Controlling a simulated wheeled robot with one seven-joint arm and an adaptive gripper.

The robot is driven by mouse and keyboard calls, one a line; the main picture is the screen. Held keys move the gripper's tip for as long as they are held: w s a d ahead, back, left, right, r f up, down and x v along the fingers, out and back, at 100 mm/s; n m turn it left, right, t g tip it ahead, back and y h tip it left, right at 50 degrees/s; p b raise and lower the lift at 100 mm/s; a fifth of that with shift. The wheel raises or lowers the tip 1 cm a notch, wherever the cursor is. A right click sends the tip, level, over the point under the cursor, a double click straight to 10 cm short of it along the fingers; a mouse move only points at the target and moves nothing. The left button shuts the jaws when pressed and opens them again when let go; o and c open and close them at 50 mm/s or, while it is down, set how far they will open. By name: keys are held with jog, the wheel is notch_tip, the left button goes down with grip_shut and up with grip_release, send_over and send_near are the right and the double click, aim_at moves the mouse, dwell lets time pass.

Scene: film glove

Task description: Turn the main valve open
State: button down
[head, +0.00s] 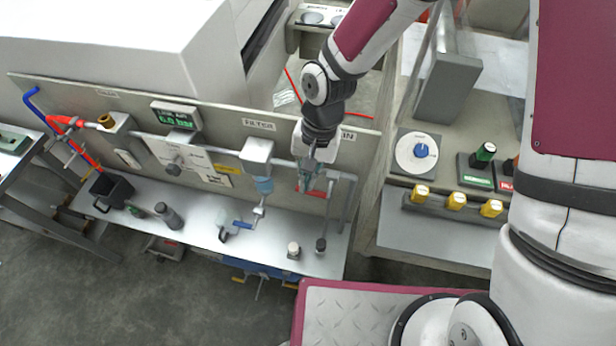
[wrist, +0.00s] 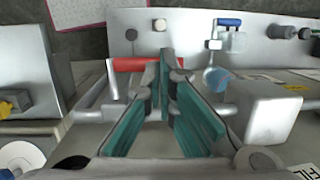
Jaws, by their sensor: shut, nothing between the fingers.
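The main valve's red lever (head: 316,193) is at the right end of the pipe panel, by a sign partly hidden by my arm. In the wrist view the red lever (wrist: 134,64) runs sideways, with my fingers crossing in front of part of it. My gripper (head: 311,184) points down at the lever, its teal fingers shut and empty. In the wrist view the fingertips (wrist: 167,58) overlap the lever; I cannot tell whether they touch it. The valve body is largely hidden by the fingers.
A grey pipe (head: 344,178) bends down right of the lever. A filter housing (head: 257,152) and a blue-handled valve (head: 243,224) are to the left. A gauge display (head: 176,116) reads 6.0 bar. Small posts (head: 293,250) stand on the metal shelf (head: 265,255).

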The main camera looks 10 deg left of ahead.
jog(key=shift+x, duration=0.8)
jog(key=shift+a, duration=0.1)
jog(key=shift+a+r, duration=0.1)
jog(key=shift+r, duration=0.65)
jog(key=v, duration=1.2)
jog(key=s+d+r+n+t+h, duration=0.1)
jog(key=d+r+t, duration=0.3)
jog(key=d+r, duration=0.8)
jog(key=s+d+r+t, duration=0.3)
jog(key=s+d+r, duration=0.6)
jog(key=s, duration=0.1)
jog(key=shift+s+d+n+t+p, duration=0.15)
jog(key=shift+d+n+t+p, duration=0.15)
jog(key=shift+d, duration=0.1)
